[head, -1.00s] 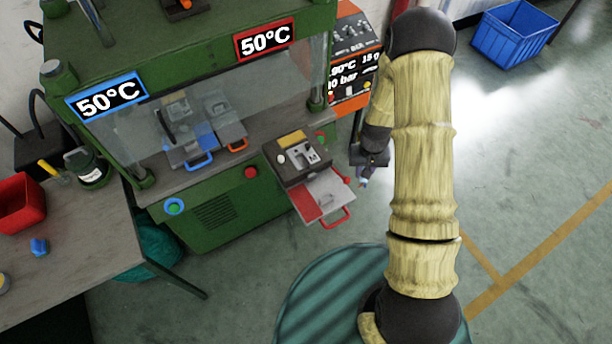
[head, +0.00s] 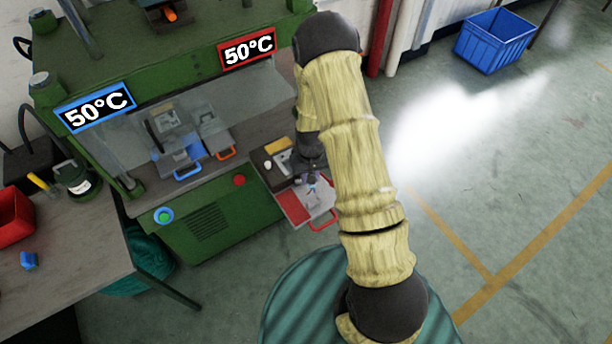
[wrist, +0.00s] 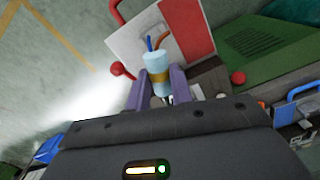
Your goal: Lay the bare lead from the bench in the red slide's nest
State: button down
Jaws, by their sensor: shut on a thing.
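My gripper (wrist: 158,84) is shut on the lead (wrist: 156,65), a pale blue cylinder with a brass-coloured band and blue and brown wire ends. In the head view my gripper (head: 311,178) is over the red slide (head: 291,206), which is pulled out at the front of the green press. The slide also shows behind the lead in the wrist view (wrist: 199,28), with a pale plate beside its red strip. The lead appears above the slide; I cannot tell the gap. The nest is mostly hidden by the lead and gripper.
A grey bench (head: 85,245) with a red bin (head: 14,215) is at left. A blue crate (head: 495,38) stands on open floor at right.

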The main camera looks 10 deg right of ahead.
jog(key=shift+f, duration=0.1)
jog(key=n+b, duration=0.1)
jog(key=b, duration=0.1)
jog(key=shift+n+b, duration=0.3)
jog(key=shift+n, duration=0.1)
jog(key=shift+n+b, duration=0.5)
jog(key=shift+r+n, duration=0.4)
jog(key=shift+s+f, duration=0.1)
jog(key=shift+f, duration=0.05)
jog(key=b, duration=0.6)
send_over(310, 200)
jog(key=shift+f, duration=4.1)
jog(key=c, duration=1.2)
grip_release()
